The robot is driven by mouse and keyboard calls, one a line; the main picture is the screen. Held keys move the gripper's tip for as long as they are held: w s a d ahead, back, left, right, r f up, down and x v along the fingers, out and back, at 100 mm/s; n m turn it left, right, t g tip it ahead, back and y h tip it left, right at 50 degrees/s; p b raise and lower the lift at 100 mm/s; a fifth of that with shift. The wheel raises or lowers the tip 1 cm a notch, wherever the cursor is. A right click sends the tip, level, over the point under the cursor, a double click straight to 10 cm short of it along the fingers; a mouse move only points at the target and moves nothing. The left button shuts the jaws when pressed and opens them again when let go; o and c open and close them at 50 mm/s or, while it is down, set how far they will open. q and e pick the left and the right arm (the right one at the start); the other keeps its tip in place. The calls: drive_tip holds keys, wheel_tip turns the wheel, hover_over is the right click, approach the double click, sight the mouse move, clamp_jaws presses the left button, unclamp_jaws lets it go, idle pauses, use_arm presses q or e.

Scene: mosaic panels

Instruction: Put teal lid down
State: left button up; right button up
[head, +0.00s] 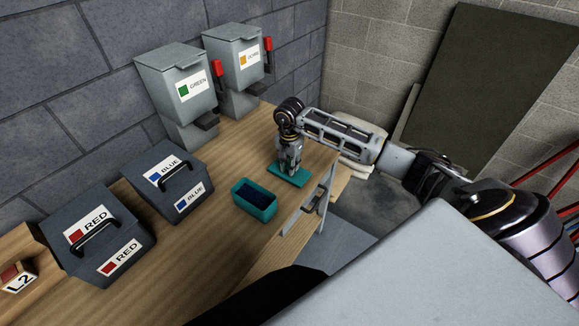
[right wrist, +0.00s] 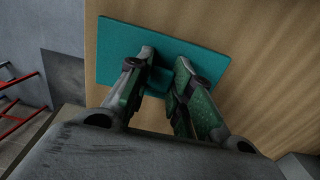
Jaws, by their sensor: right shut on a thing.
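The teal lid (head: 289,176) is a flat rectangular plate at the right end of the wooden table, beside the open teal box (head: 254,201). My right gripper (head: 290,168) points down at the lid and is shut on it. In the right wrist view the fingertips (right wrist: 165,62) meet the middle of the lid (right wrist: 115,50), whose underside is over or on the wood; I cannot tell if it touches. The teal box holds dark contents. My left gripper is not in view.
Dark bins labelled RED (head: 100,238) and BLUE (head: 168,182) stand at the left. Grey dispensers labelled GREEN (head: 178,95) and another with an orange square (head: 239,68) stand behind. A metal bracket (head: 309,205) is at the table's front edge. Bare wood lies between dispensers and box.

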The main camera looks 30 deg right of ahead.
drive_tip(key=shift+f, duration=0.45)
drive_tip(key=shift+f, duration=0.2)
drive_tip(key=o, duration=0.8)
drive_tip(key=shift+r, duration=0.2)
drive_tip(key=shift+r+b, duration=1.15)
drive_tip(key=shift+r, duration=4.85)
